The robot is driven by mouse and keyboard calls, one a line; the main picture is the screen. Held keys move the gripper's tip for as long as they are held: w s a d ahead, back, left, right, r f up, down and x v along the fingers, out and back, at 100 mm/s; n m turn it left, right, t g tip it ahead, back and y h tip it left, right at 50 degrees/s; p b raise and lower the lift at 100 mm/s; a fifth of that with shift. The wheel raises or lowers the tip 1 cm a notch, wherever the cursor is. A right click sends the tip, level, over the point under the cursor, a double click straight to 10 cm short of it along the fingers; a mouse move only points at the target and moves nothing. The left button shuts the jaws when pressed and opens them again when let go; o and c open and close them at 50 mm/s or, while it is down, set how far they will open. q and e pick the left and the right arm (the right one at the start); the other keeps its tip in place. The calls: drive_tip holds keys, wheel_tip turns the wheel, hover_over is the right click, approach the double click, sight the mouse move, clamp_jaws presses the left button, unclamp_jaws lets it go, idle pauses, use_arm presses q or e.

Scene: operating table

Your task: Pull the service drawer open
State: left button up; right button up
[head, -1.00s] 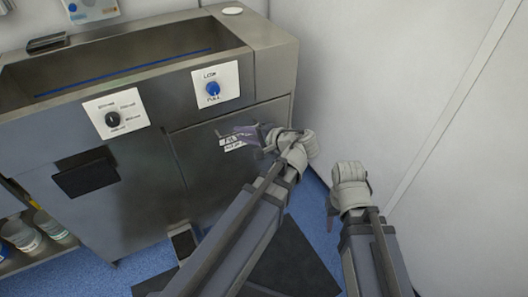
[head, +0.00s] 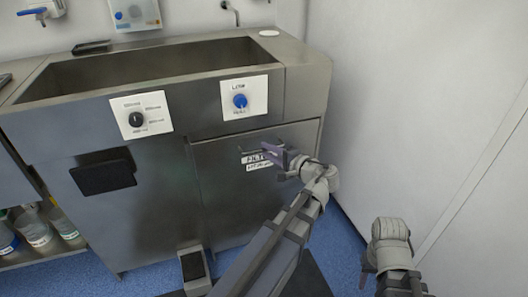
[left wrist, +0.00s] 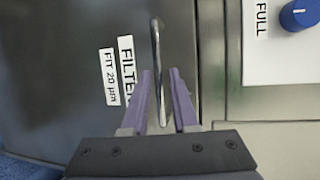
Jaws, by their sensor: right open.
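The drawer front (head: 225,200) is a grey metal panel low in the sink cabinet, with white labels (head: 257,162) reading FILTER. It looks flush with the cabinet. Its thin metal handle (left wrist: 157,50) shows clearly in the left wrist view, but my gripper mostly hides it in the head view. My left gripper (head: 277,154) is at the handle; in the left wrist view its purple fingers (left wrist: 160,90) are open, one on each side of the bar, with small gaps. My right gripper (head: 368,272) is open and empty, away from the cabinet at the lower right.
Above the drawer are a sink basin (head: 150,65) and a panel with a blue knob (head: 240,101). A black knob (head: 136,119) is further left. A foot pedal (head: 194,270) stands on the floor. A white wall (head: 420,110) bounds the right side.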

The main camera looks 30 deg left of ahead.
use_arm(q)
drive_tip(key=shift+x, duration=1.4)
drive_tip(key=shift+w+r, duration=0.1)
drive_tip(key=shift+w, duration=0.1)
drive_tip(key=shift+s+d, duration=0.25)
drive_tip(key=shift+s, duration=0.05)
clamp_jaws()
drive_tip(key=shift+w+a, duration=0.1)
drive_tip(key=shift+w, duration=0.05)
